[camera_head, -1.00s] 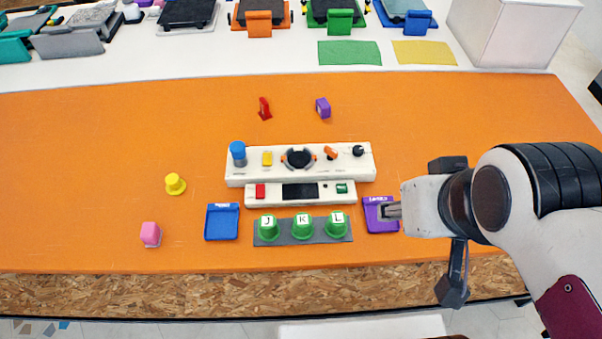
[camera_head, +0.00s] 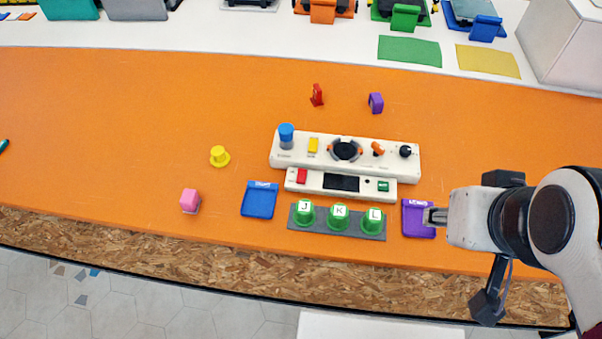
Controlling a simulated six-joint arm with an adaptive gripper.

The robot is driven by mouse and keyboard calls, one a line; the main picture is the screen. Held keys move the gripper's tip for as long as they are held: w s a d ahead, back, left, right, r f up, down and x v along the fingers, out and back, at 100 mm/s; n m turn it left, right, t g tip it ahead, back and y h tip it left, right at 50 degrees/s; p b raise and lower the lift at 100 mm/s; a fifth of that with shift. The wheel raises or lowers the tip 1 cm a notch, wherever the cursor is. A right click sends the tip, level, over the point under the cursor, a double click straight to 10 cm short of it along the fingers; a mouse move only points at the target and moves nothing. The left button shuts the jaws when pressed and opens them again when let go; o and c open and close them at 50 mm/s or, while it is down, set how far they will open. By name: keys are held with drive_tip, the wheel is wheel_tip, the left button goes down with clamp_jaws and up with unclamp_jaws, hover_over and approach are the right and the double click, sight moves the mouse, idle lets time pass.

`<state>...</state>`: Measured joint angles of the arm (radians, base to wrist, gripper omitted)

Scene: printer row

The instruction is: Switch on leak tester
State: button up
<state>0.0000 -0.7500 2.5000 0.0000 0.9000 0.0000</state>
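A white control panel (camera_head: 270,160) lies on the orange bench. It carries a blue knob (camera_head: 286,135), a yellow switch (camera_head: 313,145), a round black dial (camera_head: 345,150), an orange lever (camera_head: 377,149) and a black knob (camera_head: 405,151). A smaller white panel (camera_head: 353,197) in front has a red switch (camera_head: 302,176), a dark display (camera_head: 341,183) and a green button (camera_head: 383,186). I cannot read which part is the leak tester. My gripper (camera_head: 434,216) is at the right, its tip over or beside the purple tray (camera_head: 416,231). Its finger opening is too small to judge.
Green lettered cups (camera_head: 339,219) stand on a grey strip in front of the panels. A blue tray (camera_head: 259,202), pink block (camera_head: 190,200) and yellow knob (camera_head: 219,156) are left. A red piece (camera_head: 317,96) and purple piece (camera_head: 376,103) lie behind. The bench's left is mostly clear.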

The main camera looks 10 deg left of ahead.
clamp_jaws()
drive_tip(key=w+a+f+g, duration=0.1)
drive_tip(key=w+a+f, duration=0.4)
drive_tip(key=w+a, duration=0.6)
drive_tip(key=w+a+f+g, duration=0.2)
drive_tip(key=w+a+f, duration=0.3)
drive_tip(key=w+a, duration=0.6)
drive_tip(key=shift+a+f+g, duration=0.15)
drive_tip(key=shift+a+g, duration=0.15)
drive_tip(key=shift+a, duration=0.45)
